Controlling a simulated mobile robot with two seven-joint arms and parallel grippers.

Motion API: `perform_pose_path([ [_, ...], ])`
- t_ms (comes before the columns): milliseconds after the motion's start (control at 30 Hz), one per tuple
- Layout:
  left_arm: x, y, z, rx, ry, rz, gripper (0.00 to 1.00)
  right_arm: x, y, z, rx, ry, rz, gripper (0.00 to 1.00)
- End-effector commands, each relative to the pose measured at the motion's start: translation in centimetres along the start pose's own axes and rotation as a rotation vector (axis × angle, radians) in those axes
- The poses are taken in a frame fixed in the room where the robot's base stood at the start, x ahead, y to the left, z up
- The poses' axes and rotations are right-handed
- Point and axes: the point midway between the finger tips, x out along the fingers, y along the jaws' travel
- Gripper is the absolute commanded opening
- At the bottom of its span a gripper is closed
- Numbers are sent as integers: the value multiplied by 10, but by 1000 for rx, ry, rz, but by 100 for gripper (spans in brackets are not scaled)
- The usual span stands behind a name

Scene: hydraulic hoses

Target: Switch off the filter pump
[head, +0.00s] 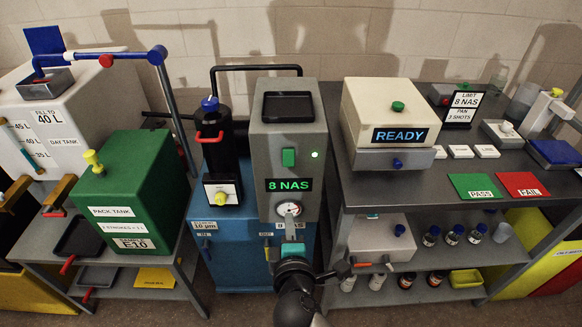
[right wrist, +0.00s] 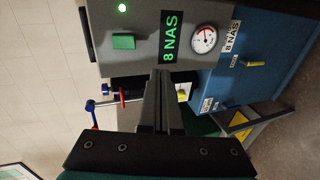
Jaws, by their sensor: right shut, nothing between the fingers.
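The filter pump unit (head: 256,205) is a tall grey cabinet on a blue base. Its front has a green rocker or button (head: 289,157), a lit green lamp (head: 315,154), a display reading 8 NAS (head: 289,185) and a round gauge (head: 289,209). The right wrist view shows the same green button (right wrist: 123,41), lit lamp (right wrist: 121,8) and gauge (right wrist: 203,39), turned sideways. My right gripper (head: 291,232) is in front of the cabinet, below the gauge and button. Its fingers (right wrist: 161,74) are together and empty, apart from the button. My left gripper is out of view.
A black filter housing with a red handle (head: 209,136) stands left of the cabinet. A green pack tank (head: 128,190) is farther left. To the right, a grey bench (head: 420,185) holds a READY analyser (head: 392,110) and bottles below. A dark handle (head: 335,270) projects near my right wrist.

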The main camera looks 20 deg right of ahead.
Motion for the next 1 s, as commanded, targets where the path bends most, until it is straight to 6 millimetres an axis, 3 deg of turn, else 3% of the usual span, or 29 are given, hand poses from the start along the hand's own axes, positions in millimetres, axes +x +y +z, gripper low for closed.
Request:
perform_pose_path([
  [33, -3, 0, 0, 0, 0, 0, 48, -4, 18, 1, -9, -10, 33, 0],
  [100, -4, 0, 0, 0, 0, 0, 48, -7, 34, 2, -20, -21, 66, 0],
  [233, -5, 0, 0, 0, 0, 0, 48, -11, 49, 4, -31, -35, 97, 0],
  [667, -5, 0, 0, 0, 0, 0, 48, -9, 50, 4, -33, -37, 102, 0],
  [1000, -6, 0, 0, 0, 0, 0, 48, 36, 56, 6, -33, -37, 104, 0],
])
